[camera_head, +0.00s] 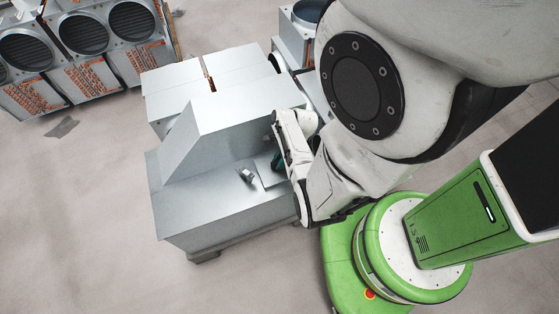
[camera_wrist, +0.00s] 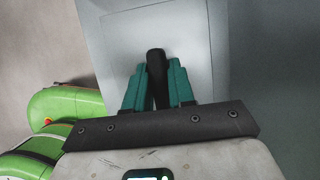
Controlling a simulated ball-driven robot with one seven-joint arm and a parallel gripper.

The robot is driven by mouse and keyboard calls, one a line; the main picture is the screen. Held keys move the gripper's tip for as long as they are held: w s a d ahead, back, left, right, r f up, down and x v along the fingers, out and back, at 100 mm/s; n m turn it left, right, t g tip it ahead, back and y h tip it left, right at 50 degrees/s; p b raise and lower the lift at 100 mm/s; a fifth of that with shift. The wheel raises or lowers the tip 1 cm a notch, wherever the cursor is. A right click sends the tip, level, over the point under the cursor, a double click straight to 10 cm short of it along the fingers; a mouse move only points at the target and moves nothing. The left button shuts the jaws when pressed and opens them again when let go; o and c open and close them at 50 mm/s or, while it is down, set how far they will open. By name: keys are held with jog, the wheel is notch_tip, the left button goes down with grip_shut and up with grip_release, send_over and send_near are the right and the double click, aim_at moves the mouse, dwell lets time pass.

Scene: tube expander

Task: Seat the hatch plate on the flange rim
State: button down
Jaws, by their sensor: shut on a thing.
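My gripper (camera_head: 279,160) is at the right side of a grey metal housing in the head view. In the wrist view, its teal fingers (camera_wrist: 158,84) are shut on an upright black handle (camera_wrist: 156,62). A pale square hatch plate (camera_wrist: 190,30) shows behind the handle. The plate (camera_head: 268,178) is partly hidden by my gripper in the head view. It lies over or close to the housing's flat top. I cannot tell whether it touches. No flange rim can be made out; it may be hidden under the plate.
The grey housing (camera_head: 215,222) has a sloped upper part behind the plate. A small metal fitting (camera_head: 246,175) stands on its flat top, left of the plate. A unit with round black vents (camera_head: 82,33) stands at the back left.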

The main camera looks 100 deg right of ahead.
dwell(0.3)
jog(key=c, duration=0.9)
grip_release()
jog(key=shift+o, duration=0.2)
jog(key=o, duration=0.4)
jog(key=shift+o, duration=0.2)
jog(key=o, duration=0.3)
jog(key=shift+o, duration=0.6)
